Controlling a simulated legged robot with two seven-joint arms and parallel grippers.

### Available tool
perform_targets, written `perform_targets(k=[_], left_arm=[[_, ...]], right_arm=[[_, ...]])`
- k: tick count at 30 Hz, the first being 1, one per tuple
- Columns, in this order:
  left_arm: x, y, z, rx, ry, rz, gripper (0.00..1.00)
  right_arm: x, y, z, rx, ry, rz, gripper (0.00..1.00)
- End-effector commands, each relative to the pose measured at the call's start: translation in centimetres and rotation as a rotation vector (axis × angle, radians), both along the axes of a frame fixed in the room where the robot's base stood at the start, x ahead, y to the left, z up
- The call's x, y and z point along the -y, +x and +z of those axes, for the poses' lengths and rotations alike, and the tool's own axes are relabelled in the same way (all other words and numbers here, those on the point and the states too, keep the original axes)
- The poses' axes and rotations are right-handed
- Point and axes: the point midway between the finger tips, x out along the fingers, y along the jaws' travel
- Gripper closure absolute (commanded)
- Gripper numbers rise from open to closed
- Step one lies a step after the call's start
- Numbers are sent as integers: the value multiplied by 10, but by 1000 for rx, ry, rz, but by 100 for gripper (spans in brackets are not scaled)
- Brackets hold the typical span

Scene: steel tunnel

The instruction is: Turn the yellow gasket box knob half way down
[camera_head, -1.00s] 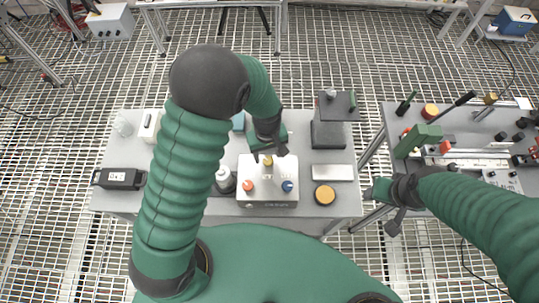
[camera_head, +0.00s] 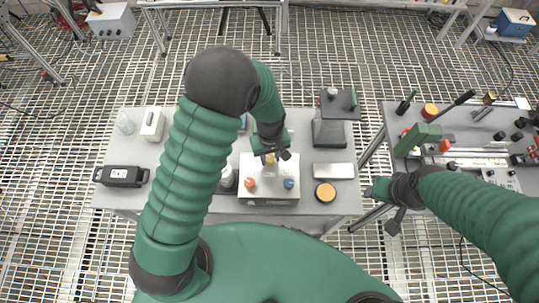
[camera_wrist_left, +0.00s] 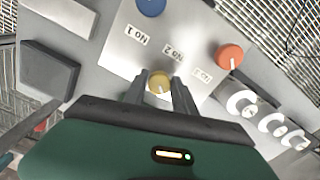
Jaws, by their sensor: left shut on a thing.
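The white gasket box (camera_head: 270,190) stands on the grey table in front of me. It has an orange knob (camera_head: 250,183), a blue knob (camera_head: 289,183) and a yellow knob (camera_head: 270,159) at its far side. In the left wrist view the yellow knob (camera_wrist_left: 159,82) sits between the two fingers of my left gripper (camera_wrist_left: 160,90), which is shut on it. The knob's white pointer line shows there. The labels beside the knobs show too. My left gripper (camera_head: 270,158) hides part of the knob in the head view. My right gripper (camera_head: 385,205) is off to the right, away from the box; its fingers are unclear.
A yellow-topped round container (camera_head: 325,192) and a pale block (camera_head: 333,170) lie right of the box. A dark stand (camera_head: 329,130) is behind them. A black case (camera_head: 122,176) lies at far left.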

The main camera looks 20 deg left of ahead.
Motion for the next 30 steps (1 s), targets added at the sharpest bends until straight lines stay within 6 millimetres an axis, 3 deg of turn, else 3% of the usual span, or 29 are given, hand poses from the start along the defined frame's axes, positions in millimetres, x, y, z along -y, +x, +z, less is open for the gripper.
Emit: perform_targets(k=[17, 30], left_arm=[[-5, 6, 2, 15, 4, -56, 100], [-5, 8, 3, 19, 5, -378, 100]], right_arm=[[0, 0, 1, 0, 0, 0, 46], [0, 0, 3, 0, 0, -1, 46]])
